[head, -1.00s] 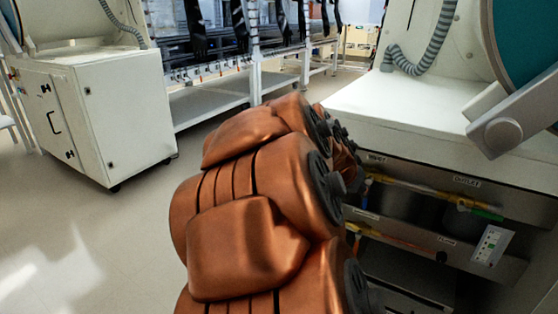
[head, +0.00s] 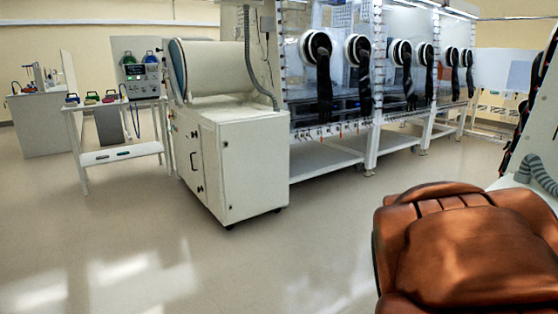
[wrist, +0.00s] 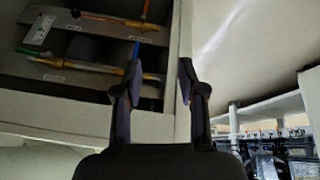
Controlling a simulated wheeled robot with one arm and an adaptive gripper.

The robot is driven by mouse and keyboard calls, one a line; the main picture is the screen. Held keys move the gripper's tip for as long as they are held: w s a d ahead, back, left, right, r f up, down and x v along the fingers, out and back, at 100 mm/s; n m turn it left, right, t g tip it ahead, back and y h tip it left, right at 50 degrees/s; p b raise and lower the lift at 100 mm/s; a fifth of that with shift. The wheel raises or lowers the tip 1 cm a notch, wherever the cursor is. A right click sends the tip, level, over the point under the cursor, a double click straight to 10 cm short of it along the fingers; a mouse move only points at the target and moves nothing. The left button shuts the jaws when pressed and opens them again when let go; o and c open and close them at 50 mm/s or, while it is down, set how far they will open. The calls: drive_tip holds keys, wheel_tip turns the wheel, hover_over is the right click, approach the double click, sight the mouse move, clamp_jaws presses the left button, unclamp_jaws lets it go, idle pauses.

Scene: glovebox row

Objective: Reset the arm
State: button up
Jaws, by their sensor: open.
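My gripper (wrist: 160,85) is in the wrist view, with its two dark fingers apart and nothing between them. Behind the fingers is the edge of a white cabinet with an open shelf bay (wrist: 75,60). My gripper is not visible in the head view.
A white cabinet on casters (head: 240,165) stands left of centre. A glovebox row with hanging black gloves (head: 322,75) runs behind it to the right. A small white table (head: 118,155) is at the left. The floor (head: 150,250) in front is clear.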

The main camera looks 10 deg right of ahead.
drive_tip(key=s+a+r+n+g+y+p, duration=0.1)
drive_tip(key=s+a+r+n+p, duration=0.4)
drive_tip(key=a+r+p, duration=0.6)
drive_tip(key=s+a+r+n+g+y+p, duration=0.2)
drive_tip(key=s+a+r+n+y+p, duration=0.2)
drive_tip(key=p, duration=1)
drive_tip(key=s+a+r+n, duration=0.2)
drive_tip(key=s+a+r, duration=0.2)
drive_tip(key=a+r, duration=0.2)
drive_tip(key=shift+s+a+r, duration=0.15)
drive_tip(key=shift+a+r, duration=0.2)
drive_tip(key=shift+r, duration=0.1)
drive_tip(key=shift+d, duration=0.1)
